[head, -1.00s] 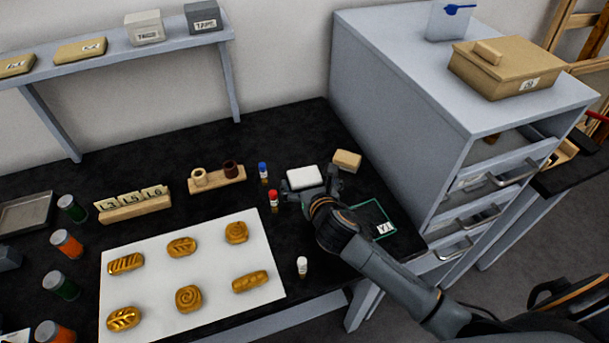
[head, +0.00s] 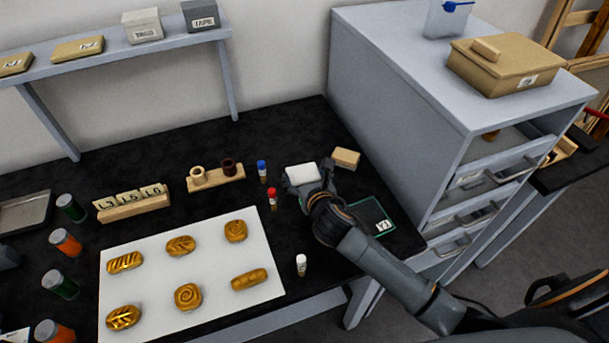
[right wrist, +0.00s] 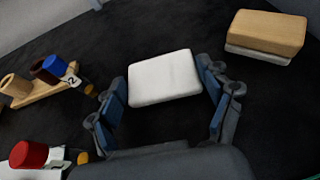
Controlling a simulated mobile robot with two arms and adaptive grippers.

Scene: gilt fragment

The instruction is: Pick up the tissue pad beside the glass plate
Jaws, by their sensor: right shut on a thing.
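The white tissue pad (head: 301,173) is a small rounded block at the back right of the black bench, left of and behind the glass plate (head: 371,216). The plate is a thin, clear, green-edged square with a white label, partly behind my right arm. My right gripper (head: 303,180) is shut on the pad. In the right wrist view the pad (right wrist: 164,78) sits between the blue-grey fingers (right wrist: 163,90), one on each side. I cannot tell whether the pad is clear of the bench. My left gripper is not in view.
A tan block (head: 346,158) lies right of the pad. A white sheet (head: 214,285) holds several gilt pieces. A grey drawer cabinet (head: 400,110) rises behind right.

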